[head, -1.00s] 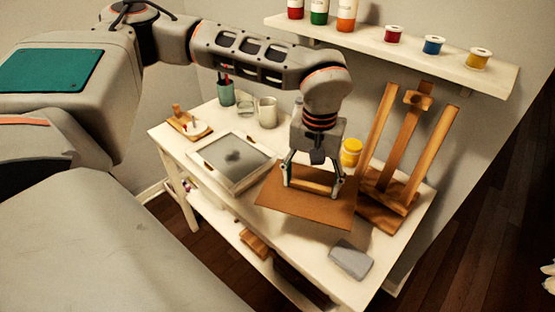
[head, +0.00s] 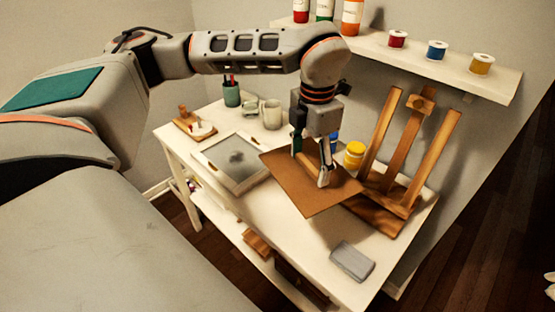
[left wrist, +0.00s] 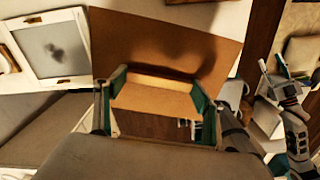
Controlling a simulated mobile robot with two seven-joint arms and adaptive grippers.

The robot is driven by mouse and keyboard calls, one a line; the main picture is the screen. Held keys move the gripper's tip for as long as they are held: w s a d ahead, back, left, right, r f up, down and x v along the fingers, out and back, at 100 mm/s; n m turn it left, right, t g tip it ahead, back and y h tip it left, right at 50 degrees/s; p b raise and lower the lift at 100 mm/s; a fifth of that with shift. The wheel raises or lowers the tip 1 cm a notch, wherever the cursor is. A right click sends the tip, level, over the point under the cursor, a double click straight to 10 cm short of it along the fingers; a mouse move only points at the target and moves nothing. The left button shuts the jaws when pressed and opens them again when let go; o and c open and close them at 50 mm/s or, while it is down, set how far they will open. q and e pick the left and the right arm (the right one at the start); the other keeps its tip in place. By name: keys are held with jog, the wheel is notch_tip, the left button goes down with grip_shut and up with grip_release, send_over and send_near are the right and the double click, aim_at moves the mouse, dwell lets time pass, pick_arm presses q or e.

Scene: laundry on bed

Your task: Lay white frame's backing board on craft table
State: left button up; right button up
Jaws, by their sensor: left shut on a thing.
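The backing board (head: 290,184) is a flat brown panel with a raised bar across its middle. My left gripper (head: 311,164) is shut on this bar, above the craft table (head: 287,252). The board also fills the upper middle of the left wrist view (left wrist: 125,45), with the bar between the teal finger pads. I cannot tell whether its underside touches the table. The white frame (head: 205,166) lies flat to the left, with a grey panel inside. The board's left corner overlaps the frame's right side in the head view. What looks like my right gripper (left wrist: 283,85) shows at the right of the left wrist view.
The wooden easel (head: 405,150) and yellow jar (head: 354,154) stand close behind and right of the board. A grey block (head: 351,261) lies near the front right. Mugs (head: 271,114) and a pencil cup (head: 231,94) stand at the back. Bare tabletop lies in front.

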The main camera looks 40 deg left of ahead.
pick_arm(q)
jog(key=n, duration=0.2)
jog(key=shift+a+r+n, duration=0.2)
jog(key=shift+a+n, duration=0.05)
jog(key=shift+n, duration=0.35)
jog(key=shift+f, duration=0.45)
jog(key=b, duration=0.1)
send_over(301, 219)
notch_tip(301, 219, down, 16)
jog(key=shift+s+d+r, duration=0.1)
jog(key=shift+r, duration=0.05)
notch_tip(301, 219, down, 3)
jog(key=shift+f, duration=0.15)
jog(key=shift+f, duration=0.1)
